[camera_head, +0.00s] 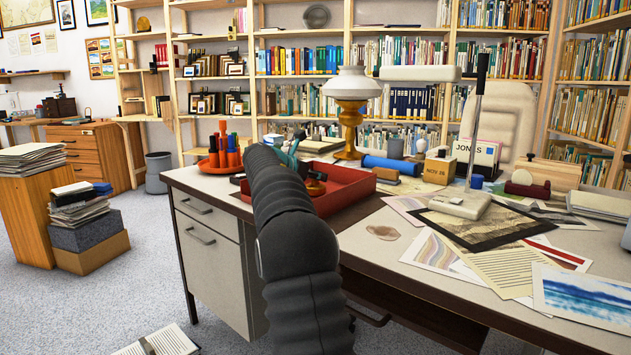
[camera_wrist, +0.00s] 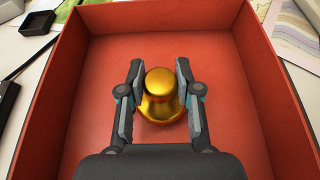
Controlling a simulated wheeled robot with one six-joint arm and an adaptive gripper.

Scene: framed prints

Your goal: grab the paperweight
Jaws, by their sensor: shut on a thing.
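The paperweight (camera_wrist: 160,105) is a shiny gold, rounded piece with a knob-like top, inside a red tray (camera_wrist: 80,110) in the wrist view. My gripper (camera_wrist: 160,78) has one finger on each side of it and is shut on it, near the tray's middle. I cannot tell whether it still touches the tray floor. In the head view, the red tray (camera_head: 352,194) is on the desk's left part, and a bit of the gold paperweight (camera_head: 316,188) shows beside my arm. My arm hides much of the tray and gripper there.
The tray's walls surround my gripper. An orange pen holder (camera_head: 222,155) stands left of the tray; an oil lamp (camera_head: 350,112), a blue roll (camera_head: 388,166) and a desk lamp (camera_head: 462,203) stand behind and right. Prints (camera_head: 515,265) cover the desk's right.

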